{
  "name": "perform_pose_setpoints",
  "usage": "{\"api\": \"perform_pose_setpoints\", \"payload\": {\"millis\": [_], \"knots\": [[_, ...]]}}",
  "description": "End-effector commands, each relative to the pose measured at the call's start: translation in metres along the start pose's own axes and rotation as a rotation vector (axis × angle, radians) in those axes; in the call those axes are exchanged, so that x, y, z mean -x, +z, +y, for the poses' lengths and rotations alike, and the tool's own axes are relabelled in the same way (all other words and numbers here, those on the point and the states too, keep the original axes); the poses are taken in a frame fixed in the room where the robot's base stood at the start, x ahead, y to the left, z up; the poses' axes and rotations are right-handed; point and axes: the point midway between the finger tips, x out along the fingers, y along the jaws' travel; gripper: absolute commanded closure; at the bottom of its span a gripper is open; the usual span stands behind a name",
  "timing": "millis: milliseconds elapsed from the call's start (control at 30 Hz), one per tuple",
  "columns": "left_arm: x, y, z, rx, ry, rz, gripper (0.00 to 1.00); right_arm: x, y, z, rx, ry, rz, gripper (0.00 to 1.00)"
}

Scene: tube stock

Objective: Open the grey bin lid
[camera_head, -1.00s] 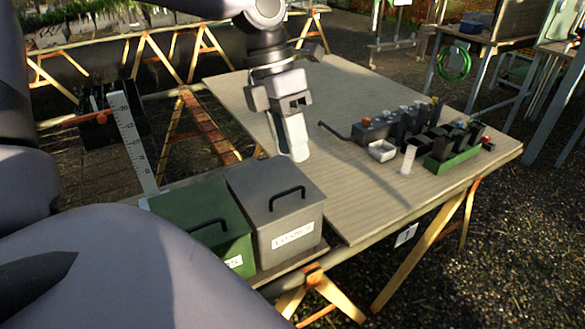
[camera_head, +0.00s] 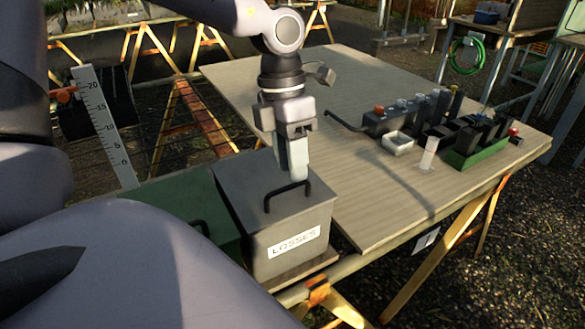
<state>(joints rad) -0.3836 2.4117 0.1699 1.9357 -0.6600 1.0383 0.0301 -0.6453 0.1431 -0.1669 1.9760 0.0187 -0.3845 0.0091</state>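The grey bin (camera_head: 256,238) is a dark grey box with a white label reading LOSSES. Its lid (camera_head: 236,178) is closed and has a black bar handle (camera_head: 287,190) on top. My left gripper (camera_head: 296,178) points down with its pale fingertips right at the handle's far side. The fingers overlap in this view, so I cannot tell their opening or whether they touch the handle. My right gripper is not in view.
A green bin (camera_head: 170,203) stands left of the grey bin, partly hidden by my arm. An upright scale (camera_head: 104,125) stands behind it. On the table (camera_head: 400,190) are a small white tray (camera_head: 397,143), a green rack (camera_head: 478,151) and several dark containers.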

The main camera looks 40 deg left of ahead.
Motion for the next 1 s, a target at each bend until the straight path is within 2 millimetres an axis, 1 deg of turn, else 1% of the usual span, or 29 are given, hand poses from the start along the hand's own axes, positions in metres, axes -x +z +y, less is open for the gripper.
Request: {"api": "perform_pose_setpoints", "payload": {"millis": [33, 100, 200, 467, 500, 567, 600, 1000], "knots": [[-0.008, -0.001, 0.0, 0.0, 0.0, 0.005, 0.64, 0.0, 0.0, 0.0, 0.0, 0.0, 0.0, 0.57], [-0.015, 0.0, 0.0, 0.001, 0.0, 0.003, 0.64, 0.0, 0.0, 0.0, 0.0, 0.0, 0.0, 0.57], [-0.021, 0.0, 0.0, 0.001, 0.0, 0.0, 0.64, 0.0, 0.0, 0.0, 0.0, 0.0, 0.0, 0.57], [-0.023, 0.0, 0.0, 0.001, 0.0, -0.001, 0.64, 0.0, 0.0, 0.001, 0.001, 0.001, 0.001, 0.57], [-0.023, 0.0, 0.0, 0.001, 0.0, -0.001, 0.67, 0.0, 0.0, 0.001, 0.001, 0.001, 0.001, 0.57], [-0.023, 0.0, 0.0, 0.001, 0.0, -0.001, 0.87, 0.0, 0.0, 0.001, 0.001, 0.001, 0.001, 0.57], [-0.023, 0.0, 0.0, 0.001, 0.0, -0.001, 1.0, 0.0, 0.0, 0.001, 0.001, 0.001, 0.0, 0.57], [-0.023, 0.0, 0.0, 0.001, 0.0, -0.002, 1.0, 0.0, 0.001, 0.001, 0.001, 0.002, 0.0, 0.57]]}}
